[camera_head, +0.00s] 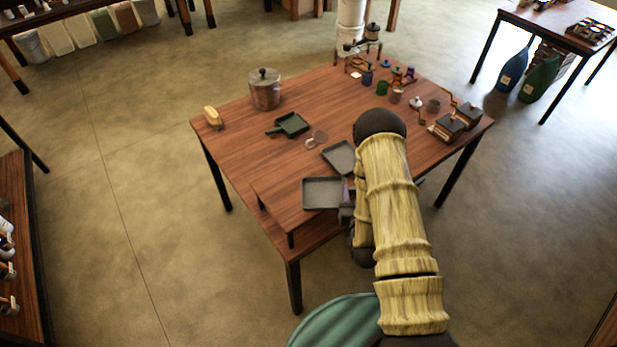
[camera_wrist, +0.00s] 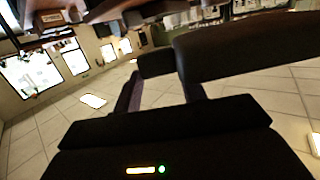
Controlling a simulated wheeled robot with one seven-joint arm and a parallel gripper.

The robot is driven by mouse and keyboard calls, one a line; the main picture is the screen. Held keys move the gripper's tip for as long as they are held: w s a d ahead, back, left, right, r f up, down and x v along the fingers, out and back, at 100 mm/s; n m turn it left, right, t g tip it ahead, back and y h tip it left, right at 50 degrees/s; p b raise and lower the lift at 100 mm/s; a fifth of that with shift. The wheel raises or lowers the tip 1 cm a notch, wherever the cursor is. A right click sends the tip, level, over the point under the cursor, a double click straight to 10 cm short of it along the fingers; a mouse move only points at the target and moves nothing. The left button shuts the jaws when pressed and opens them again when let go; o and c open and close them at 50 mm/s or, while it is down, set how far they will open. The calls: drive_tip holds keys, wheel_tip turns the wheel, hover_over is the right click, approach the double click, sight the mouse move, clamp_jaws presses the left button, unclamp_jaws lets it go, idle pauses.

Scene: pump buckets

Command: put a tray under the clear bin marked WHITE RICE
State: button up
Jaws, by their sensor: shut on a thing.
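A grey shallow tray (camera_head: 322,193) is at the front edge of the wooden table, over a lower raised board. My gripper (camera_head: 347,205) is at the tray's right edge and is shut on it. My arm partly hides the fingers. In the wrist view, my gripper (camera_wrist: 165,88) shows as dark fingers, with a dark slab beyond them that I cannot clearly identify. A second grey tray (camera_head: 340,156) lies just behind the first, partly behind my arm. Several bins (camera_head: 80,29) stand under the far-left table. Their labels are too small to read, so I cannot tell which is WHITE RICE.
A green round stool (camera_head: 335,322) is near my base. The floor at left is clear.

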sight(334, 184)
drive_tip(key=shift+a, duration=0.15)
drive_tip(key=w+a+n+y+b, duration=0.1)
drive_tip(key=w+b, duration=0.1)
drive_tip(key=w+a+y+b, duration=0.1)
drive_tip(key=w+a+b, duration=0.1)
drive_tip(key=w+a+n+y+b, duration=0.1)
drive_tip(key=w+a+y+b, duration=0.1)
drive_tip(key=shift+w+a+n+b, duration=0.15)
drive_tip(key=shift+a+n+b, duration=0.05)
drive_tip(key=shift+n+b, duration=0.1)
drive_tip(key=w+a+r+n+g+y+b, duration=0.2)
drive_tip(key=w+a+r+n+y+b, duration=0.1)
drive_tip(key=w+a+r+y+b, duration=0.1)
drive_tip(key=a+y+b, duration=0.1)
drive_tip(key=a+b, duration=0.1)
drive_tip(key=shift+a+r+n+g+b, duration=0.15)
drive_tip(key=shift+a+n+g+b, duration=0.15)
drive_tip(key=shift+n+g, duration=0.1)
drive_tip(key=shift+f+p, duration=0.6)
drive_tip(key=shift+f, duration=2.35)
